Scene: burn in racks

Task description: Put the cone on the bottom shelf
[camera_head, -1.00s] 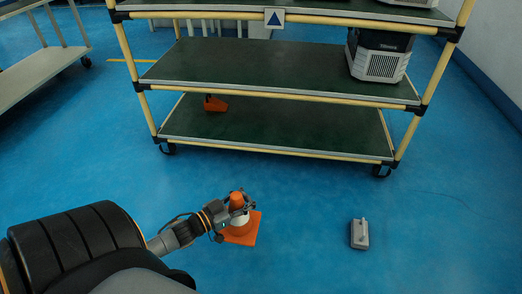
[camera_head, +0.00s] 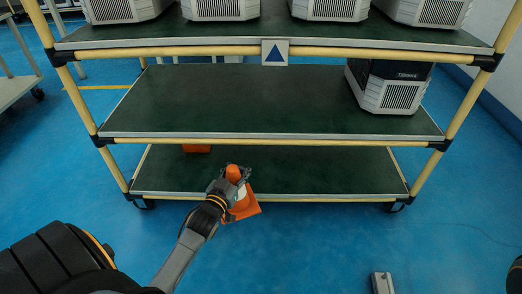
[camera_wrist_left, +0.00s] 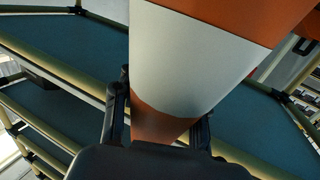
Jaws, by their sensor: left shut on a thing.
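The orange cone with a white band (camera_head: 243,199) is in my left gripper (camera_head: 232,178), which is shut on its upper part. In the head view the cone overlaps the front edge of the bottom shelf (camera_head: 310,175); I cannot tell its exact depth or height relative to that edge. In the left wrist view the cone (camera_wrist_left: 190,65) fills the middle, between the two fingers (camera_wrist_left: 160,125), with its wide end toward the top.
An orange object (camera_head: 197,148) lies on the bottom shelf at the back left, partly hidden by the middle shelf (camera_head: 250,105). A white and black unit (camera_head: 390,88) stands on the middle shelf's right.

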